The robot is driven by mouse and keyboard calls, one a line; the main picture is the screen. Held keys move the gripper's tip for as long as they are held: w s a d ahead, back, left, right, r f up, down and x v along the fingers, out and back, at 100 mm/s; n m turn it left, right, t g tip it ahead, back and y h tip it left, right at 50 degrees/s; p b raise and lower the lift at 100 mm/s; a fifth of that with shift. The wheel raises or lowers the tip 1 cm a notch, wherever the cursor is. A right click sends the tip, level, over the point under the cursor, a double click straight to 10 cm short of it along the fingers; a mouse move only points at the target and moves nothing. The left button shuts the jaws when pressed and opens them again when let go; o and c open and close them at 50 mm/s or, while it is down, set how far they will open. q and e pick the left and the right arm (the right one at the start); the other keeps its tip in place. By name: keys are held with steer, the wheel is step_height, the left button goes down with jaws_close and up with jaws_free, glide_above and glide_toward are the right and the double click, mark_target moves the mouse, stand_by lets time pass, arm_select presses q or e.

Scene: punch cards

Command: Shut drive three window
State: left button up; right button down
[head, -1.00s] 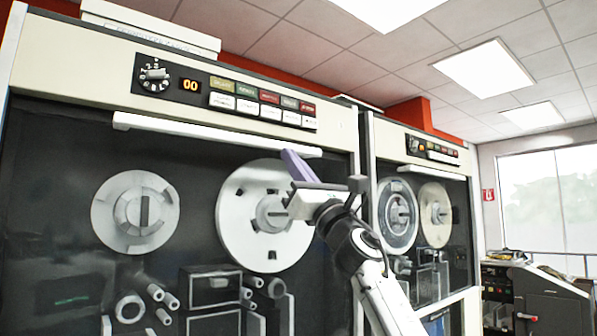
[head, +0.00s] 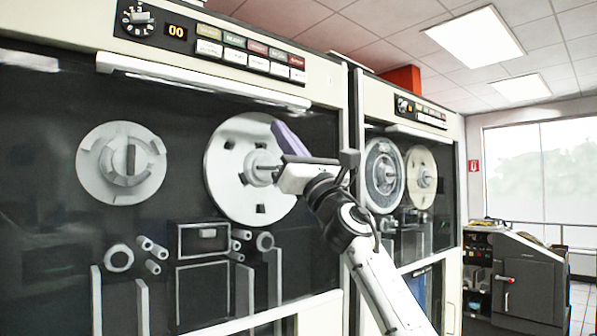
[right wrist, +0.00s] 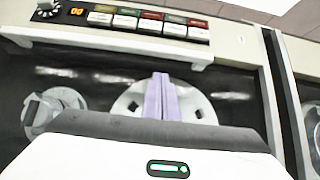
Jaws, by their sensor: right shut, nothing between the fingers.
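The near tape drive fills the left of the head view, with a white handle bar (head: 200,80) along the top of its dark reel bay. Two reels show, a left reel (head: 90,165) and a larger right reel (head: 222,165). My right gripper (head: 277,125) is shut and empty, its purple fingers pointing up, below the bar's right part and overlapping the right reel's upper edge. In the right wrist view the shut fingers (right wrist: 162,97) stand before that reel, below the bar (right wrist: 110,43). I cannot tell which drive is number three or where its glass sits. My left gripper is not in view.
A second tape drive (head: 451,150) with two reels stands to the right, separated by a narrow gap. A dark grey machine (head: 535,275) stands farther right near the window wall. The near drive's control panel (head: 255,60) has a knob and button rows.

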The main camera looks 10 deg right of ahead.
steer(key=v, duration=0.9)
steer(key=w+f+m+g+h, duration=0.1)
steer(key=w+f+m+h, duration=0.15)
steer(key=f+m, duration=0.7)
steer(key=w+f+m+h, duration=0.1)
steer(key=f+m+h, duration=0.3)
steer(key=f, duration=1.1)
steer(key=s+d+f+m+g+h, duration=0.1)
steer(key=s+f+m+g, duration=0.15)
steer(key=f, duration=0.55)
steer(key=s+f+m+g+h, duration=0.1)
steer(key=f+m, duration=0.3)
steer(key=f, duration=0.5)
steer(key=s+d+f+m+g+h, duration=0.15)
steer(key=f+m, duration=0.25)
steer(key=f, duration=0.4)
steer(key=s+f+m+g, duration=0.4)
steer(key=s+f+m, duration=0.4)
steer(key=s+f, duration=0.7)
steer(key=s+d+f+m+g, duration=0.1)
steer(key=s+f+m+g, duration=0.4)
steer(key=s+f, duration=1.1)
steer(key=s+m, duration=0.2)
steer(key=s, duration=0.2)
steer(key=shift+s+d+m+h, duration=0.25)
steer(key=shift+d+m+h, duration=0.05)
steer(key=shift+m, duration=0.1)
steer(key=shift+f, duration=0.15)
